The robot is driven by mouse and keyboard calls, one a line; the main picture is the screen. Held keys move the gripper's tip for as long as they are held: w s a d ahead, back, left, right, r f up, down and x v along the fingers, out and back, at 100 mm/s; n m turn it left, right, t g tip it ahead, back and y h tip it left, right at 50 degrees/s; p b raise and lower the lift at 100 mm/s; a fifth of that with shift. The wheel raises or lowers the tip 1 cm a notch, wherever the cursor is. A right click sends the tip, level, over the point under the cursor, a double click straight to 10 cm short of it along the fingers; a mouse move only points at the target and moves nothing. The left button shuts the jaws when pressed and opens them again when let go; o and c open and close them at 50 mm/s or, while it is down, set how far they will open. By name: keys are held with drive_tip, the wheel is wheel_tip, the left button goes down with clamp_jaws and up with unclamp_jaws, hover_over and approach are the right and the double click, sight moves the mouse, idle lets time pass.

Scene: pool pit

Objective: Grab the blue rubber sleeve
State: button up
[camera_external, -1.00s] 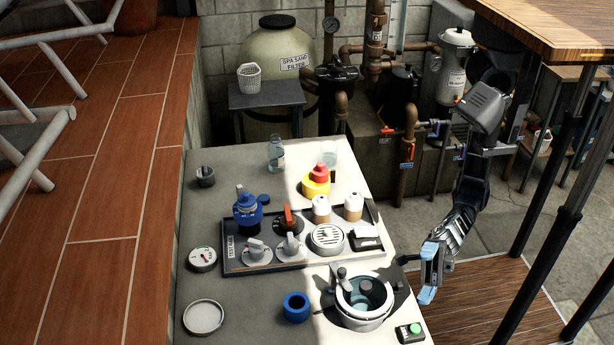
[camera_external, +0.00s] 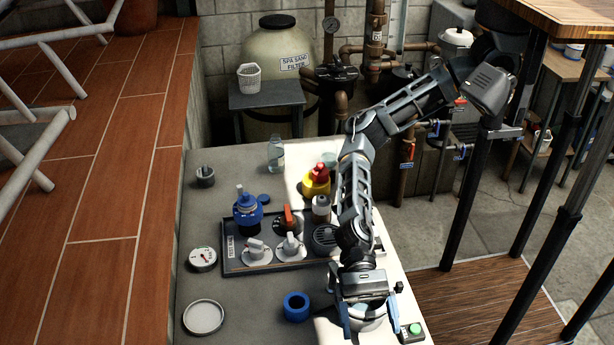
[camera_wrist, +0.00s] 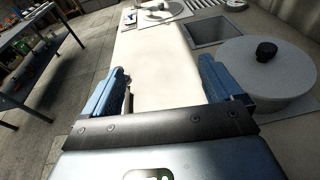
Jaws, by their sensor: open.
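The blue rubber sleeve (camera_external: 297,307) is a short, thick ring with an open centre. It stands on the grey part of the bench, near the front, in the external view. My gripper (camera_external: 369,316) is to its right, pointing down over the round pale pot (camera_external: 366,325), with clear space between it and the sleeve. Its blue fingers are apart, and they also show in the wrist view (camera_wrist: 163,88) with nothing between them. I cannot make out the sleeve in the wrist view. My arm and gripper hide much of the pot.
A dark tray (camera_external: 228,270) with valves and knobs lies behind the sleeve. A white dish (camera_external: 203,317) and a round gauge (camera_external: 203,259) are to its left. A green-button box (camera_external: 411,331) sits at the right edge. Bare bench lies between dish and sleeve.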

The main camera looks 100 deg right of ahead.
drive_tip(key=w+d+f+n+h+b, duration=0.1)
drive_tip(key=w+d+f+h+b, duration=0.2)
drive_tip(key=w+d, duration=0.6)
drive_tip(key=g+b, duration=0.1)
drive_tip(key=b, duration=0.3)
hover_over(295, 295)
drive_tip(key=d, duration=0.3)
drive_tip(key=shift+f+y, duration=0.5)
drive_tip(key=shift+f, duration=1.05)
wheel_tip(295, 295, down, 4)
drive_tip(key=shift+a+r+p, duration=0.1)
drive_tip(key=shift+r+p, duration=0.05)
drive_tip(key=shift+p, duration=0.25)
drive_tip(key=shift+x, duration=1.35)
drive_tip(key=shift+a, duration=0.1)
drive_tip(key=shift+r, duration=0.1)
drive_tip(key=c, duration=1.4)
